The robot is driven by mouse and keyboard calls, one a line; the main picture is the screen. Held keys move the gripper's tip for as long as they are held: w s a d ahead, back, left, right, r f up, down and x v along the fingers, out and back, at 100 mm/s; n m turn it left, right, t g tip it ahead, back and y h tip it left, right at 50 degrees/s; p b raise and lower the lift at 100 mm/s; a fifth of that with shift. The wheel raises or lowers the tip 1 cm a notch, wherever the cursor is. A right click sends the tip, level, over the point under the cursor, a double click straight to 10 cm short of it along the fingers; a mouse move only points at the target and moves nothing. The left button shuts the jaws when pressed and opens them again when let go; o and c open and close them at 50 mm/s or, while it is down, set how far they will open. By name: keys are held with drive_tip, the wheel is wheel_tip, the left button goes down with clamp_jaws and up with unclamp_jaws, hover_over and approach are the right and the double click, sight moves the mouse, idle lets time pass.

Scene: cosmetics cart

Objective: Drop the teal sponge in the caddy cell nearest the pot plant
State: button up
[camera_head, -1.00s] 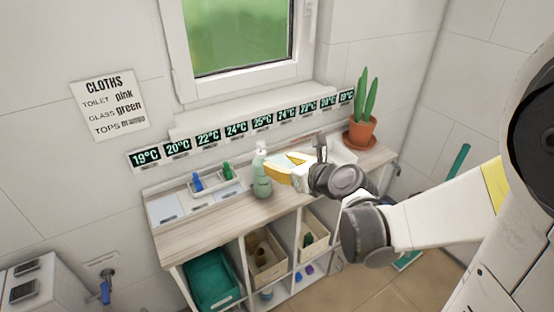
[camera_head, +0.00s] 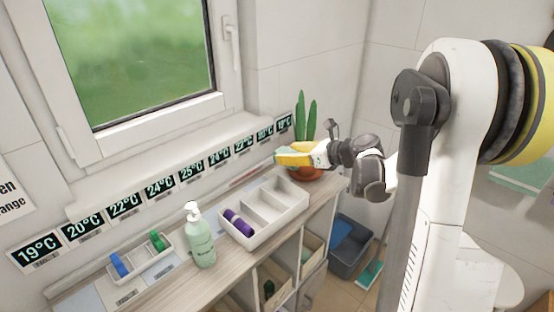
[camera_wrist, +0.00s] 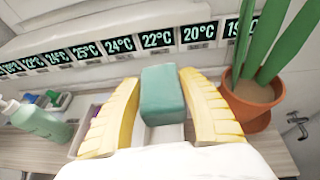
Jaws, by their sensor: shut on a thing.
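The teal sponge (camera_wrist: 163,95) is gripped between the two yellow fingers of my gripper (camera_wrist: 162,100) in the wrist view. In the head view my gripper (camera_head: 282,156) is over the back right end of the caddy, beside the pot plant, and the sponge is hidden there. The white caddy (camera_head: 281,229) stands on the wooden counter. A purple object lies in its left cell; the cells towards the plant look empty. The pot plant (camera_head: 306,116), tall green stems in a terracotta pot, stands behind my gripper and close to its right in the wrist view (camera_wrist: 251,98).
A pale green pump bottle (camera_head: 199,238) stands left of the caddy. A small white tray (camera_head: 140,273) with a blue and a green item is farther left. Temperature displays (camera_head: 191,173) line the wall behind. A dark bin (camera_head: 349,262) stands beyond the counter's right end.

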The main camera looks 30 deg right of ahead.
drive_tip(key=shift+f+b, duration=2.05)
drive_tip(key=shift+f, duration=0.85)
drive_tip(key=o, duration=1)
drive_tip(key=v, duration=1.2)
drive_tip(key=shift+r, duration=0.15)
